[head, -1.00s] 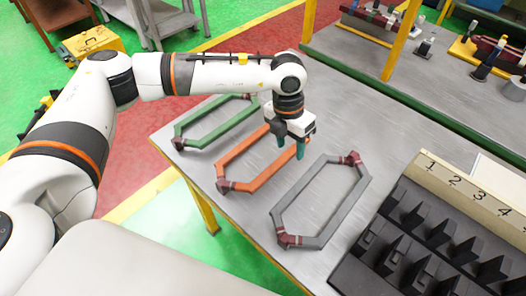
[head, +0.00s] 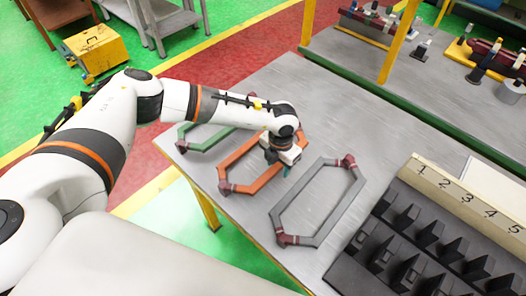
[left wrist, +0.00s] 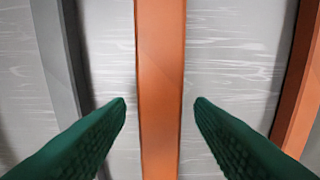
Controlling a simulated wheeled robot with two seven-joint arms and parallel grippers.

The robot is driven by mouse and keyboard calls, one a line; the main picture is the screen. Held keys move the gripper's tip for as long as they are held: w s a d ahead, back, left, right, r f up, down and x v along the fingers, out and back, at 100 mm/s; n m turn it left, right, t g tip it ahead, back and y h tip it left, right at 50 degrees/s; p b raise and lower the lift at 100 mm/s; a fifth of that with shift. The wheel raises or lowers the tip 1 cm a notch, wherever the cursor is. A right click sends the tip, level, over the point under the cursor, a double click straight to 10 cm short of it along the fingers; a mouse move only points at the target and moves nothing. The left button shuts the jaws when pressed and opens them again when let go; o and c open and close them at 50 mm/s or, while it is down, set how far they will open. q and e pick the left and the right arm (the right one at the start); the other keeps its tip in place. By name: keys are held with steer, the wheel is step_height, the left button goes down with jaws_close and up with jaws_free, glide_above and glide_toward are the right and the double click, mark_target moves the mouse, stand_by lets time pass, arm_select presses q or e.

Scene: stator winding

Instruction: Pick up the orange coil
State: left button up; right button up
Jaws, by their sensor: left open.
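The orange coil (head: 250,189) is a long six-sided frame with dark red end pieces, lying flat on the metal table between a green and a grey coil. My left gripper (head: 281,167) is low over its side nearest the grey coil, and my wrist hides part of the coil. In the left wrist view the green fingertips (left wrist: 160,101) are open, one on each side of the orange bar (left wrist: 160,60), with gaps on both sides. Whether the tips are down beside the bar or still above it, I cannot tell. My right gripper is not in view.
The grey coil (head: 342,210) lies close to the right, and its bar shows at left in the left wrist view (left wrist: 60,60). The green coil (head: 203,147) lies to the left, partly behind my arm. A black slotted rack with a numbered strip (head: 465,199) stands at right.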

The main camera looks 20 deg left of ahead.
arm_select(q)
steer(key=shift+f, duration=0.4)
steer(key=shift+c, duration=0.6)
jaws_close()
steer(key=shift+r, duration=0.1)
